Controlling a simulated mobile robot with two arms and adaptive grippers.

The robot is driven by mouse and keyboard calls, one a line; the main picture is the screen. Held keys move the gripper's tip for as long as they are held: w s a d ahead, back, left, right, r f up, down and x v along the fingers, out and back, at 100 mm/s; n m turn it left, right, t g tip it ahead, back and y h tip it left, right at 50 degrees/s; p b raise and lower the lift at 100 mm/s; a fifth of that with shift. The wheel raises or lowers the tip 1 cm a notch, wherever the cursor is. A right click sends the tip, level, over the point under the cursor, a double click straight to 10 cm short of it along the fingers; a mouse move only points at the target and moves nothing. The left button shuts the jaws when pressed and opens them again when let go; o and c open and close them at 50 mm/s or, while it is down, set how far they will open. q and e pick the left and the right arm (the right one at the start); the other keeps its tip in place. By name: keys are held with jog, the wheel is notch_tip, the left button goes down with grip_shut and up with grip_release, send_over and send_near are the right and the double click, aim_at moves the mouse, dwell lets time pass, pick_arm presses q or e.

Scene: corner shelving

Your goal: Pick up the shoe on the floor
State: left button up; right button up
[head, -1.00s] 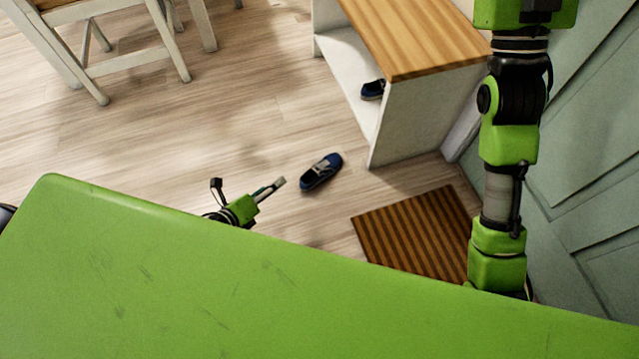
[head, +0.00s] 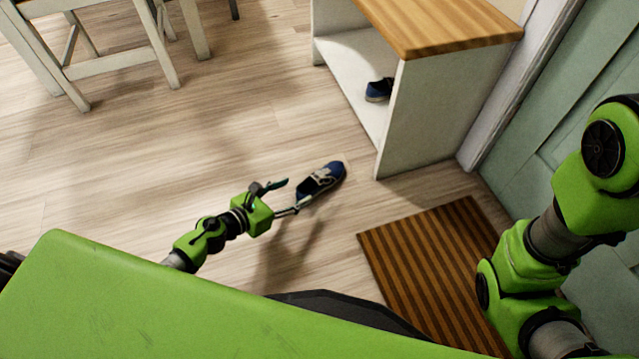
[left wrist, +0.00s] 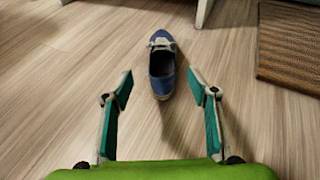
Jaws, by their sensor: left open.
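A blue shoe (head: 322,181) with light laces lies on the wooden floor, in front of the white shelf unit. My left gripper (head: 291,197) is open, at the heel end of the shoe in the head view. In the left wrist view the shoe (left wrist: 162,70) lies ahead of the open fingers (left wrist: 162,90), its opening facing me and its toe pointing away. Its heel end is near the line between the fingertips, and nothing is held. My right gripper is not in view; only my right arm shows at the right.
The white shelf unit (head: 432,115) with a wooden top holds another dark blue shoe (head: 379,90). A striped brown mat (head: 430,262) lies right of the floor shoe, by a green door. White chairs (head: 120,62) stand at the upper left. Floor left of the shoe is clear.

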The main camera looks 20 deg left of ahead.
aim_at(301, 188)
pick_arm(q)
jog(key=x, duration=0.3)
jog(key=shift+w+f+b, duration=0.1)
jog(key=shift+f+b, duration=0.05)
jog(key=shift+b, duration=0.15)
jog(key=shift+d+r+b+x, duration=0.15)
jog(key=shift+b+x, duration=0.3)
jog(key=shift+x, duration=0.9)
jog(key=shift+d+r+b+x, duration=0.1)
jog(key=shift+b+x, duration=0.35)
jog(key=shift+x, duration=0.9)
jog(key=c, duration=1.3)
jog(key=shift+c, duration=0.8)
jog(key=shift+r, duration=0.1)
